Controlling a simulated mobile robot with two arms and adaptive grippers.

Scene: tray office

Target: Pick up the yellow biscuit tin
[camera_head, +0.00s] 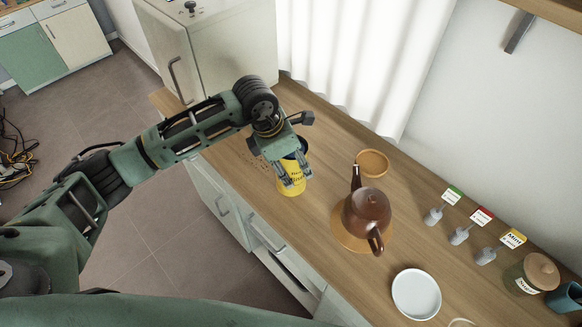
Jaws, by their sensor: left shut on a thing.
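The yellow biscuit tin (292,185) is near the left end of the wooden counter, close to its front edge. It has dark lettering on its side and a dark top that is partly covered by my gripper. My left gripper (294,170) comes down over the tin from above, with its fingers around the tin's upper part, and is shut on it. I cannot tell whether the tin's base touches the counter. My right gripper is out of view.
A brown teapot (368,210) stands on a round wooden mat (342,233) right of the tin. A small wooden bowl (373,163) is behind it. A white plate (416,294), labelled small holders, and a jar (532,272) are farther right. Dark crumbs lie left of the tin.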

